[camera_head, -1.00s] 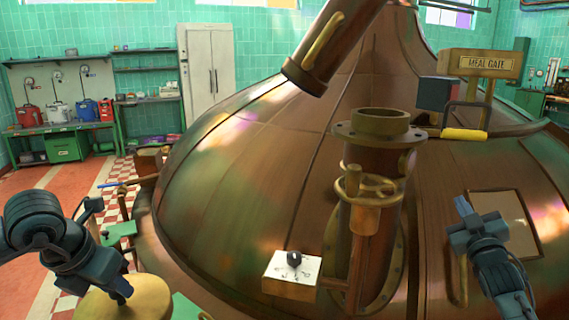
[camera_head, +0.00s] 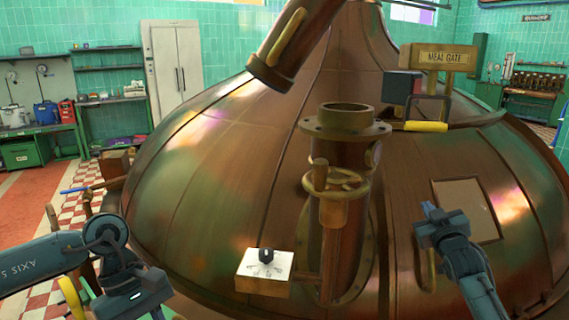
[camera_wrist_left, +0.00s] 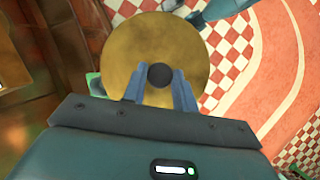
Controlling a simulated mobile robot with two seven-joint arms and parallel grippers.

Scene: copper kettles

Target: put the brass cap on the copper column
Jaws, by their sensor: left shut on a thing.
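The brass cap (camera_wrist_left: 160,50) is a round yellow disc with a dark knob (camera_wrist_left: 160,76) at its middle. My left gripper (camera_wrist_left: 160,86) is shut on the knob in the left wrist view. In the head view the left gripper is low at the left, its fingers hidden; a yellow edge (camera_head: 72,298) beside it looks like the cap tilted nearly edge-on. The copper column (camera_head: 334,245) stands upright right of centre, well to the right of the left gripper. Its flanged top (camera_head: 345,122) is open. My right gripper (camera_head: 430,212) is right of the column; its jaw gap is unclear.
A large copper kettle (camera_head: 220,180) fills the middle. A pipe end (camera_head: 270,72) hangs above left. A meal gate sign (camera_head: 445,57) and yellow handle (camera_head: 425,126) stand right.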

